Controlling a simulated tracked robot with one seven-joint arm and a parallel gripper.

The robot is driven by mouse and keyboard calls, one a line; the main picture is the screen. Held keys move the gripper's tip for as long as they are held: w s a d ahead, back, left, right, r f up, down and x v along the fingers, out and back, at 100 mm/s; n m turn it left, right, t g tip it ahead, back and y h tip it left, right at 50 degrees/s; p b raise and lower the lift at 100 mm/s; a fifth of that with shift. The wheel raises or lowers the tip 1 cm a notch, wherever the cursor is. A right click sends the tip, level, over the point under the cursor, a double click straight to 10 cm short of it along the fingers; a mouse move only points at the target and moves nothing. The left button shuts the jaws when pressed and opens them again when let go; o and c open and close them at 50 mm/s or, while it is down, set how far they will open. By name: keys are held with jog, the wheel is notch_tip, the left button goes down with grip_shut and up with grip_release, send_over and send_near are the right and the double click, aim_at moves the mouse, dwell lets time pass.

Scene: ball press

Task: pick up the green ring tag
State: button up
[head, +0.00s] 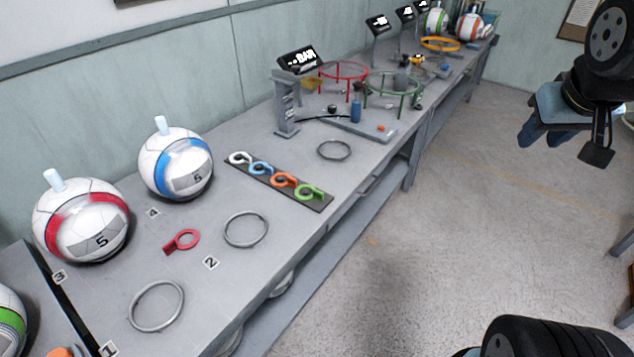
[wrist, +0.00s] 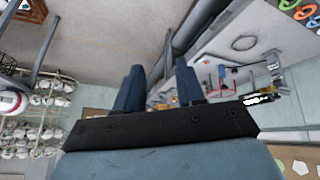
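The green ring tag (head: 309,192) lies at the near right end of a dark strip (head: 262,183) on the grey bench, beside an orange tag (head: 284,180). A blue tag (head: 261,168) and a white tag (head: 239,158) lie farther along the strip. In the wrist view, a green tag (wrist: 289,3) is cut off by the top right edge. My gripper (head: 545,134) is off to the right over the floor, well away from the bench. In the wrist view, its two blue fingers (wrist: 160,72) stand apart with nothing between them.
A grey post (head: 285,105) and red and green ring stands (head: 393,84) are farther along. The floor before the bench is open.

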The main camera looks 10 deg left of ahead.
jog(key=w+a+f+n+t, duration=0.1)
jog(key=w+a+f+n, duration=0.25)
jog(key=w+f, duration=0.65)
jog(key=n+g+y, duration=0.2)
jog(key=n+y, duration=0.6)
jog(key=y, duration=0.5)
send_near(322, 200)
jog(key=a, duration=0.1)
jog(key=w+a, duration=0.1)
jog(key=a, duration=0.1)
jog(key=w+a, duration=0.1)
jog(key=shift+a+f, duration=0.15)
jog(key=shift+f, duration=0.25)
jog(key=shift+w+x, duration=0.1)
jog(key=shift+x, duration=1.25)
jog(key=shift+w+x, duration=0.15)
jog(key=shift+x, duration=1.15)
jog(key=shift+r, duration=0.15)
jog(key=shift+n, duration=0.25)
grip_shut()
